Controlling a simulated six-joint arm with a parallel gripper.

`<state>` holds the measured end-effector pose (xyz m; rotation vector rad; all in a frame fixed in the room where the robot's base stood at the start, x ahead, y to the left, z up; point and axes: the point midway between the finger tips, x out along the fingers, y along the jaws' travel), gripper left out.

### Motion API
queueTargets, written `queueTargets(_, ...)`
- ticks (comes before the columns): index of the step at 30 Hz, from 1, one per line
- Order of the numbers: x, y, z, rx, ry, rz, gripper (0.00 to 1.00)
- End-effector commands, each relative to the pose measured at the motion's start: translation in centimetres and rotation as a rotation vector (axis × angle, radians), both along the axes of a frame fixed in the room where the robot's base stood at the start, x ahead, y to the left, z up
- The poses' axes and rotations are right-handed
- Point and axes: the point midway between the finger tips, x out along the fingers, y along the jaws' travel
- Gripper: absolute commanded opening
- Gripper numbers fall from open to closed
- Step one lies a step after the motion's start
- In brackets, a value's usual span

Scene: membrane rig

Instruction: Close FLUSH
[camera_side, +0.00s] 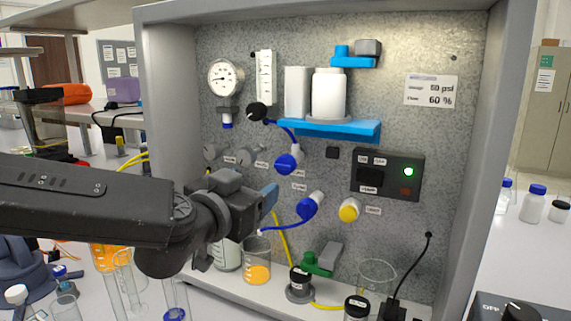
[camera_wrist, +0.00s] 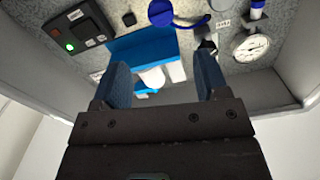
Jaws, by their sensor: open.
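Several valve knobs sit on the grey speckled panel; their small labels are too blurred for me to tell which one is FLUSH. In the side view there is an upper blue knob (camera_side: 287,163), a lower blue knob (camera_side: 307,207), a yellow knob (camera_side: 349,210) and grey knobs (camera_side: 247,157) at the left. My gripper (camera_side: 268,196) is in front of the panel, left of the lower blue knob. In the wrist view my gripper (camera_wrist: 161,66) has its two blue fingers wide apart with nothing between them. A blue knob (camera_wrist: 161,12) shows at the top edge there.
A blue shelf (camera_side: 330,130) with white containers juts from the panel. A black switch box (camera_side: 387,175) with a lit green lamp is at right. A round gauge (camera_side: 225,77) is at upper left. Beakers (camera_side: 257,262) and bottles stand along the rig's floor below.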

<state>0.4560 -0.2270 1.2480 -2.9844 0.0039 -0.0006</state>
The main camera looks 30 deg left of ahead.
Motion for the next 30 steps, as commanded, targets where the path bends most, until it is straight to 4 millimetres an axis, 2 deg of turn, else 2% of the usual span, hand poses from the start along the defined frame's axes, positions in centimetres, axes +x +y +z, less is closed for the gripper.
queueTargets(5,2.2,0.1,0.0,0.000,0.000,0.003,0.68)
queueTargets(15,9.1,0.2,-0.1,0.000,0.000,0.005,0.68)
queueTargets(19,11.3,0.2,-0.1,-0.001,0.001,0.004,0.68)
queueTargets(24,13.0,0.1,-0.1,0.000,0.001,0.003,0.68)
queueTargets(30,13.6,0.2,0.0,0.000,0.001,0.003,0.68)
